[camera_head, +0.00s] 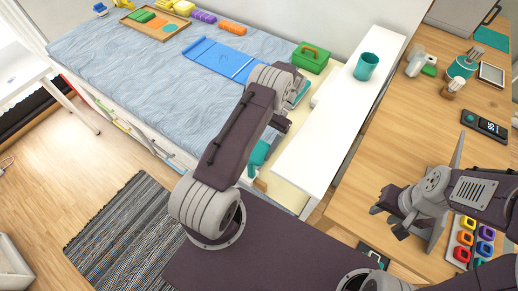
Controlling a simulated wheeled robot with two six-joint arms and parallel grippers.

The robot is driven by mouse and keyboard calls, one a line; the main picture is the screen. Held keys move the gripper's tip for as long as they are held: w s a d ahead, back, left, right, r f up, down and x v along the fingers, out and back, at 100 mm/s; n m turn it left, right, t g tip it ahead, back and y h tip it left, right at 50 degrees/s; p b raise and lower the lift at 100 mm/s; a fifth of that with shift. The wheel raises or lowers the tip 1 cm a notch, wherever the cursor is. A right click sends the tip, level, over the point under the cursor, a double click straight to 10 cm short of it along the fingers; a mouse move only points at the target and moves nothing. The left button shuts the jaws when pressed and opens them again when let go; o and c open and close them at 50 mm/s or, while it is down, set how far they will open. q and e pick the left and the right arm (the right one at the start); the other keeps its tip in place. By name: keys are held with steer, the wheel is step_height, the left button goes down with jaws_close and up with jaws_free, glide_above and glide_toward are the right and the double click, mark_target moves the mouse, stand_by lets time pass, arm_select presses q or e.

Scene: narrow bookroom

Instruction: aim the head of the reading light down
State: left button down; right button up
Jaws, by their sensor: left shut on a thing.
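A teal piece (258,155), which looks like the head of the reading light, shows just below my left wrist, beside the white shelf. My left arm covers much of it, so its tilt is unclear. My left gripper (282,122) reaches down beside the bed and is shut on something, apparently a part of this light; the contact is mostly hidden. My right gripper (387,221) is above the wooden desk at the right, with its fingers apart and nothing visible between them.
The white shelf (340,125) bears a teal mug (366,66). A green toolbox (309,57) and blue mat (219,60) lie on the bed (130,75). The desk (400,125) holds several items, including a tray of coloured blocks (452,248) near my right gripper. A striped rug (125,235) covers the floor.

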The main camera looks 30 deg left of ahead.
stand_by(0.3)
arm_select(q)
steer(key=shift+c, duration=1.4)
jaws_free()
